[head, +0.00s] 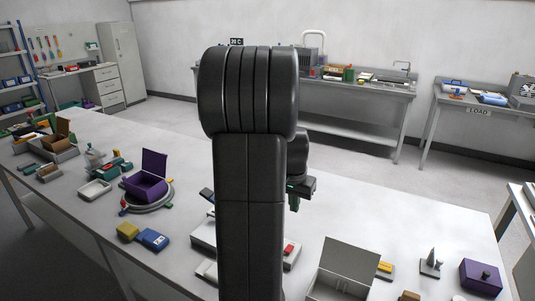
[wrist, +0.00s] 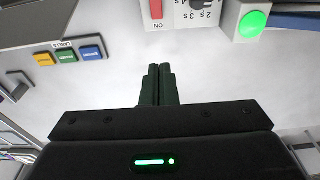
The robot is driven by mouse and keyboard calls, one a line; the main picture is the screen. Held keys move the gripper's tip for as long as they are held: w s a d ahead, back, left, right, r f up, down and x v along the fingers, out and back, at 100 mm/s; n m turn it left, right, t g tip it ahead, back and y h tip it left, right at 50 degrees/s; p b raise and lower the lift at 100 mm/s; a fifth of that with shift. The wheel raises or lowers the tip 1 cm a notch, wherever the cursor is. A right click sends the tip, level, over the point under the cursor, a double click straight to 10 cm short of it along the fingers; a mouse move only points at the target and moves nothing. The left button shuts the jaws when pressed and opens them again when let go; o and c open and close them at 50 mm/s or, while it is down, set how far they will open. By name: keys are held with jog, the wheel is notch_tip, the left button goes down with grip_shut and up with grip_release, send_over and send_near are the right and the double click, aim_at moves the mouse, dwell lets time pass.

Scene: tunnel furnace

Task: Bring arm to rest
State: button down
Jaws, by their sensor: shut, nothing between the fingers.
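My arm (head: 250,180) stands folded upright in the middle of the head view and hides part of the bench behind it. My gripper (head: 293,203) shows just right of the arm, above the bench, and is partly hidden. In the wrist view my gripper (wrist: 158,70) has its two dark green fingers together, with nothing between them. The fingers appear clear of the things around them.
A long bench (head: 75,175) carries an open purple box (head: 147,187), a grey open box (head: 340,285) and a purple box (head: 481,277). The wrist view shows a red switch (wrist: 156,10), a green light (wrist: 252,24) and coloured blocks (wrist: 68,56).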

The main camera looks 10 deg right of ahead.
jog(key=f, duration=0.6)
jog(key=s+a+f, duration=0.1)
jog(key=f, duration=0.1)
jog(key=shift+s+f, duration=0.1)
jog(key=shift+f, duration=0.3)
jog(key=b, duration=0.3)
jog(key=shift+s+a+f+t, duration=0.1)
jog(key=shift+s+a+t, duration=0.1)
jog(key=shift+s+t, duration=0.15)
jog(key=v, duration=0.6)
jog(key=x, duration=0.5)
jog(key=shift+w+d+f, duration=0.1)
jog(key=shift+f, duration=0.3)
jog(key=shift+w+r+p, duration=0.1)
jog(key=shift+r+p, duration=0.4)
jog(key=shift+p, duration=0.5)
jog(key=shift+w+d+r+p, duration=0.1)
jog(key=shift+d+r+p, duration=0.05)
jog(key=shift+p, duration=0.65)
